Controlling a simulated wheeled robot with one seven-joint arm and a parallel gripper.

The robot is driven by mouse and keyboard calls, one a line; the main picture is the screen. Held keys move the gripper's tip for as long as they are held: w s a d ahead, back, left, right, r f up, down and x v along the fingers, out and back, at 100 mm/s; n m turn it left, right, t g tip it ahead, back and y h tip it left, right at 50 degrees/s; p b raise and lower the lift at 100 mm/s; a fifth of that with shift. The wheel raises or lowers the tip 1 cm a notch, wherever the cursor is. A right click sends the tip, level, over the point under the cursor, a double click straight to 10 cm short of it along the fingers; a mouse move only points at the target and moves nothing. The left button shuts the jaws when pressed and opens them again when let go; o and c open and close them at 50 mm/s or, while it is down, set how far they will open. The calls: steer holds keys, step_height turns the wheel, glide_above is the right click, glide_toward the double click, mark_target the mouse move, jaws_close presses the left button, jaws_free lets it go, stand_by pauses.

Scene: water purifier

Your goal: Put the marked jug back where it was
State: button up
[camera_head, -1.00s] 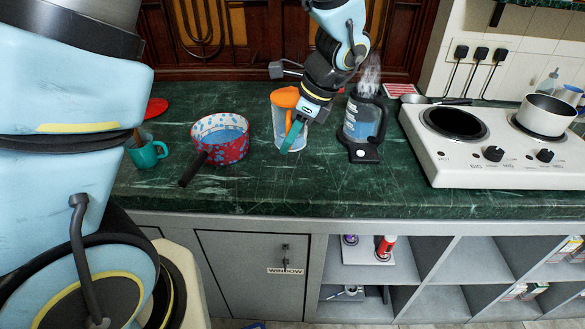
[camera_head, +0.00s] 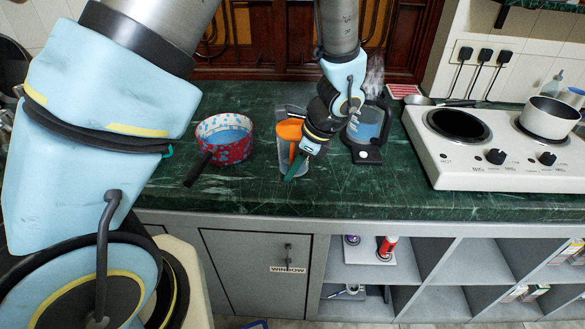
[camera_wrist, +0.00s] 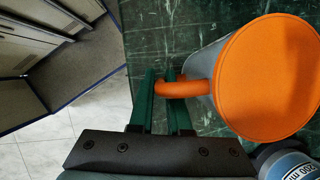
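The jug (camera_head: 292,160) is clear, with an orange lid and an orange handle. It is near the middle of the counter, partly hidden by my gripper. In the wrist view its round lid (camera_wrist: 268,75) fills the right side. My gripper (camera_head: 290,176) points down at the jug's right front. In the wrist view its green fingers (camera_wrist: 162,85) are close on either side of the orange handle, apparently shut on it. I cannot tell whether the jug's base touches the counter.
A steaming kettle (camera_head: 368,128) stands close to the jug's right. A red patterned pan (camera_head: 228,150) of blue liquid stands left, its handle toward the front. A white hob (camera_head: 480,172) with a pot (camera_head: 548,117) is at the right. The green counter (camera_head: 395,193) is clear in front.

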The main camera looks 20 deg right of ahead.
steer(key=o, duration=0.5)
steer(key=shift+c, duration=0.2)
steer(key=b+v, duration=0.2)
steer(key=v, duration=1)
steer(key=w+a+n+h, duration=0.2)
steer(key=w+a+n, duration=0.1)
steer(key=a+n, duration=0.9)
steer(key=w+a+n+g+h, duration=0.1)
steer(key=w+a+n+h, duration=0.1)
steer(key=a+n, duration=1)
steer(key=a, duration=0.7)
steer(key=shift+w, duration=0.4)
steer(key=shift+f, duration=0.1)
